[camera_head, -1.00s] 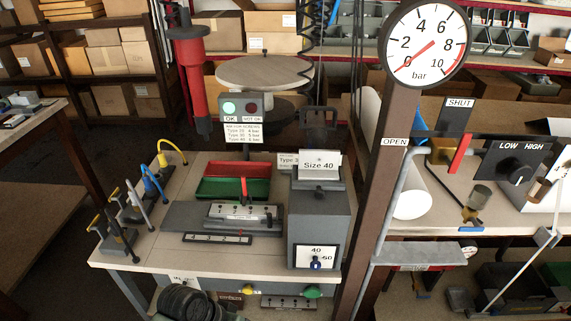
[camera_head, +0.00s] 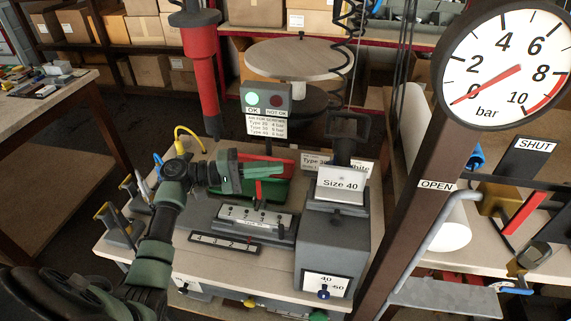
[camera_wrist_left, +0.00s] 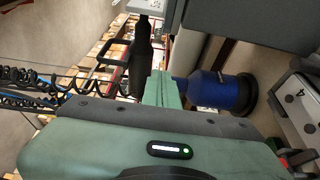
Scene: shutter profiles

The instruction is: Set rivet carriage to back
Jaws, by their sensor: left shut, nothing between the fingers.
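The grey rivet carriage (camera_head: 254,222) sits on the workbench (camera_head: 190,265), with a row of numbered marks on its top and a red lever (camera_head: 259,190) standing up from it. My left gripper (camera_head: 280,178) reaches in from the left above the bench, pointing right, in front of the red and green bins. It is shut and empty, above and behind the carriage. In the left wrist view its green fingers (camera_wrist_left: 160,90) are together, and a grey piece marked 4 (camera_wrist_left: 300,92) shows at the right edge. My right gripper is not in view.
A grey Size 40 box (camera_head: 335,245) stands right of the carriage. A numbered strip (camera_head: 226,243) lies in front. Clamp-like tools (camera_head: 118,222) stand at the left. A brown post with a pressure gauge (camera_head: 502,70) rises at the right. A red cylinder (camera_head: 200,75) hangs behind.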

